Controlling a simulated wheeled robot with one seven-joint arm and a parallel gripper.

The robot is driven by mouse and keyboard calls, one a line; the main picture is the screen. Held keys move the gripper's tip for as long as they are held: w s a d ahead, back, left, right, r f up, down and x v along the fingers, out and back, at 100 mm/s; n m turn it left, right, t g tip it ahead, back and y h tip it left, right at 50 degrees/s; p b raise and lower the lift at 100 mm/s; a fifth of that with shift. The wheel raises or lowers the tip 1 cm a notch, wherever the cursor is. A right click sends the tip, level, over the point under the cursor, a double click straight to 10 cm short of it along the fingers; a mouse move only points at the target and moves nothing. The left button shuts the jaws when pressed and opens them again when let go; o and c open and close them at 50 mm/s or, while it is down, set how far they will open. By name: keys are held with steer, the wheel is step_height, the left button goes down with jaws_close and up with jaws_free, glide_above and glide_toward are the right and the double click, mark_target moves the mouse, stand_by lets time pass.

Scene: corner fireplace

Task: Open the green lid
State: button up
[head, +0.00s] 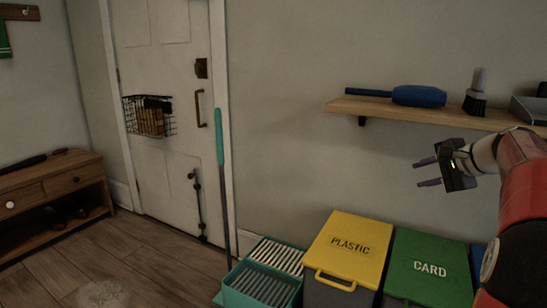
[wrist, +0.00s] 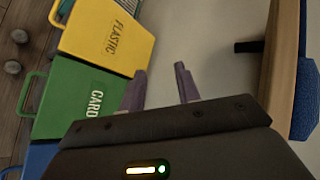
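The green lid (head: 430,268), marked CARD, lies shut on its bin at the lower right of the head view. It has a green loop handle at its front edge. In the wrist view the green lid (wrist: 85,98) is at the left, with its handle (wrist: 30,92) showing clear of the gripper. My gripper (head: 420,173) is above the bins, below the shelf, apart from the lid. Its two fingers (wrist: 160,85) are spread with nothing between them.
A yellow lid (head: 352,247) marked PLASTIC is left of the green one. A blue bin (head: 478,262) is partly hidden at right by my arm. A wooden shelf (head: 430,114) with a blue duster (head: 418,96) and brush (head: 477,95) is above. A teal crate (head: 265,285) stands at left.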

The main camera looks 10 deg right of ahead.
steer(key=s+a+f+n+g, duration=0.2)
steer(key=s+a+n+g, duration=0.15)
steer(key=a, duration=1.05)
steer(key=s+a+f+n+h, duration=0.1)
steer(key=s+a+f+n, duration=0.3)
steer(key=s+a, duration=0.2)
steer(key=s+a+f+n+g+h, duration=0.1)
steer(key=s+a+f+n, duration=0.2)
steer(key=s+a, duration=0.4)
steer(key=s+f, duration=0.1)
steer(key=s, duration=0.2)
steer(key=shift+n, duration=0.35)
steer(key=s+f+n, duration=0.1)
steer(key=s+f, duration=0.1)
steer(key=s+a+f+n+h, duration=0.1)
steer(key=s+f, duration=0.1)
steer(key=s, duration=0.1)
steer(key=s+a+f+n, duration=0.1)
steer(key=s+f+n, duration=0.1)
steer(key=s, duration=0.1)
steer(key=shift+g+h, duration=0.25)
steer(key=shift+h, duration=0.05)
steer(key=shift+c, duration=0.8)
steer(key=shift+s+f, duration=0.2)
steer(key=shift+f, duration=0.05)
steer(key=shift+c, duration=1.3)
steer(key=shift+d, duration=0.1)
steer(key=shift+c, duration=1.3)
jaws_close()
